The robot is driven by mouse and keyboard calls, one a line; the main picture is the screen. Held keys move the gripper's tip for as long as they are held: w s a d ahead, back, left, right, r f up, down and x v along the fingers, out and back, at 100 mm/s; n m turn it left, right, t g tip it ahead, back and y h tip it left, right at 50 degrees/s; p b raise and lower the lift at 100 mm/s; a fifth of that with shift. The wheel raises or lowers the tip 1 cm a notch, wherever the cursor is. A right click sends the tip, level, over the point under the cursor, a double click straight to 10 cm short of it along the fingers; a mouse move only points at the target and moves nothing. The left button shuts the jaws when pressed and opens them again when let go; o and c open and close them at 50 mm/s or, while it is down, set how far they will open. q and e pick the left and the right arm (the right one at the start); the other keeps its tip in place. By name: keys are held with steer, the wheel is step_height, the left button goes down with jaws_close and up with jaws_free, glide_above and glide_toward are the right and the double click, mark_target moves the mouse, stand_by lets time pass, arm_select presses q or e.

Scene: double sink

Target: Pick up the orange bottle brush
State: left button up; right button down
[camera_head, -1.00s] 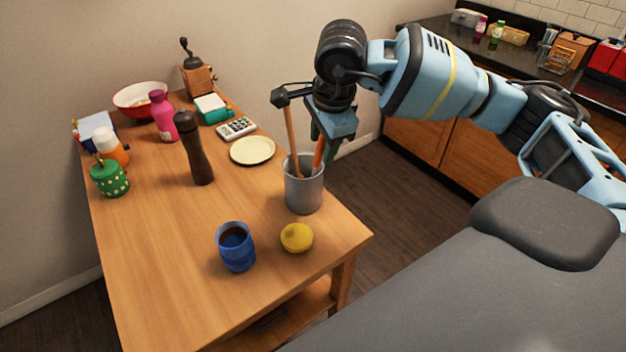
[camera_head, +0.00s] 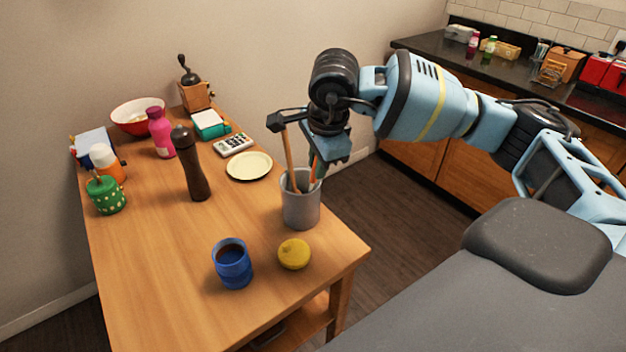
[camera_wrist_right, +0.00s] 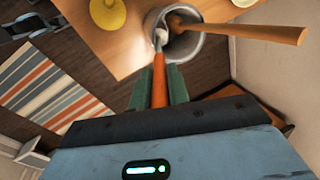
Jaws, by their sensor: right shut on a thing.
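The orange bottle brush (camera_wrist_right: 159,82) stands in a grey cylindrical cup (camera_head: 301,206) near the table's right edge. My right gripper (camera_head: 318,164) is above the cup's rim, with its fingers shut on the brush's orange handle. In the right wrist view, the handle lies between the green fingers (camera_wrist_right: 159,90), and its pale lower end (camera_wrist_right: 160,38) is still inside the cup. In the head view, my gripper partly hides the handle. My left gripper is not in view.
A wooden utensil (camera_head: 288,148) leans in the same cup, close beside my gripper.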

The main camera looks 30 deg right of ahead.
steer(key=shift+r, duration=0.1)
step_height(320, 180, up, 18)
stand_by(0.6)
steer(key=shift+f, duration=0.2)
